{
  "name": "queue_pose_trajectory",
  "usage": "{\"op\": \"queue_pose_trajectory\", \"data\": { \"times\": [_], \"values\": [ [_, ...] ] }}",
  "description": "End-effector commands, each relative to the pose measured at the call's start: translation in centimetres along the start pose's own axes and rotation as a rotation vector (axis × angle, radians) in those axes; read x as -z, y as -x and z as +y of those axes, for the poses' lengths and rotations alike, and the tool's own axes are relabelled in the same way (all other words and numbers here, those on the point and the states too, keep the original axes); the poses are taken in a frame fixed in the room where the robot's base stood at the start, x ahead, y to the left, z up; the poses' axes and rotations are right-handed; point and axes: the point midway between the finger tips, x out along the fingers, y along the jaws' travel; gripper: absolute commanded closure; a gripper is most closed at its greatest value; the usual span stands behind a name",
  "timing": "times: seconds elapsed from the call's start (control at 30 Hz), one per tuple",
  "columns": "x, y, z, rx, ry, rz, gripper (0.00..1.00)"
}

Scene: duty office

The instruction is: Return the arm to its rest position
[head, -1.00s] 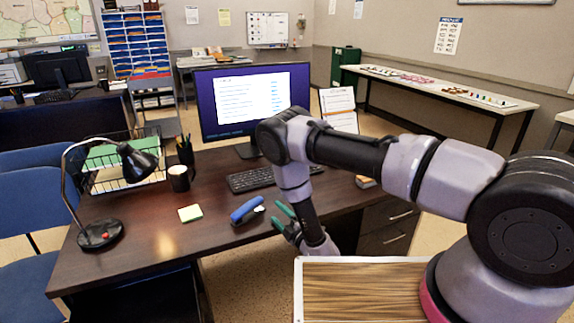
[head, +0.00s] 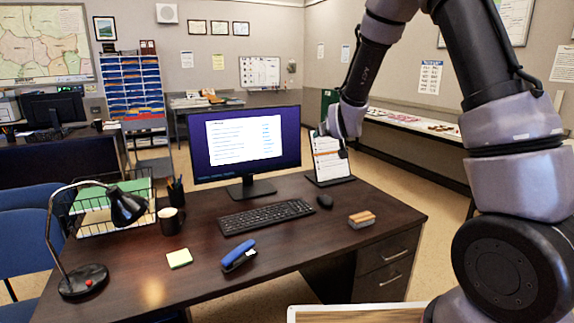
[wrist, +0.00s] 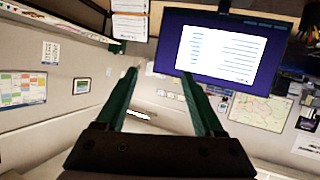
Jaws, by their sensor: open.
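My arm (head: 510,130) is raised at the right of the head view, and part of it runs out of the top edge. Its wrist end (head: 345,122) hangs in front of the document stand, above the desk. In the head view the fingers are mostly hidden behind the wrist. In the wrist view my gripper (wrist: 159,76) has two green fingers spread apart, with nothing between them. That view is upside down, with the monitor (wrist: 222,45) beyond the fingers.
The desk (head: 300,250) holds a monitor (head: 245,142), keyboard (head: 266,216), mouse (head: 325,201), blue stapler (head: 238,256), sticky notes (head: 179,258), mug (head: 171,221), black lamp (head: 84,281), wire tray (head: 85,221) and document stand (head: 328,160). A long table (head: 410,130) stands along the right wall.

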Motion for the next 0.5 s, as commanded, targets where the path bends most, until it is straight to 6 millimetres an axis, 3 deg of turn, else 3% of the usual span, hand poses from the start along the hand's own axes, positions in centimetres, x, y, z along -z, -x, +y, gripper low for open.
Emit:
{"op": "queue_pose_trajectory", "data": {
  "times": [0.03, 0.23, 0.5],
  "values": [
    [1.6, 2.0, 1.4, 0.005, -0.052, -0.02, 0.3],
    [4.2, 10.0, 5.0, 0.041, -0.223, -0.147, 0.3],
    [4.4, 22.8, 8.1, 0.069, -0.403, -0.318, 0.3]
  ]
}}
